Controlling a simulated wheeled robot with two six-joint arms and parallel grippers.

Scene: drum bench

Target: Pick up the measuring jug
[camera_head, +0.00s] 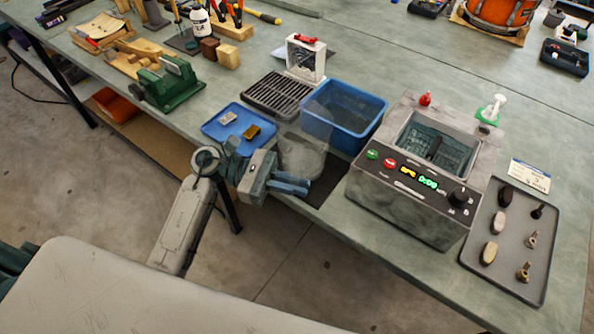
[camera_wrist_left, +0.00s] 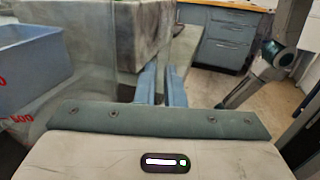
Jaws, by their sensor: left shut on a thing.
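The measuring jug (camera_head: 302,155) is clear and greyish, at the front edge of the bench between the blue tray and the grey machine. In the left wrist view its see-through wall (camera_wrist_left: 95,80) fills the left part, with red marks low down. My left gripper (camera_head: 292,187) reaches in from the front left, at the near side of the jug. Its fingers (camera_wrist_left: 160,85) are close together and shut on the jug; the exact spot held is hard to make out through the clear wall. I cannot tell whether the jug touches the bench. My right gripper is not in view.
A blue bin (camera_head: 343,118) stands just behind the jug. A blue tray (camera_head: 222,135) with two small blocks lies to its left, a black grate (camera_head: 278,94) behind. The grey machine (camera_head: 420,200) stands close on the right. A dark mat (camera_head: 330,185) lies beside the jug.

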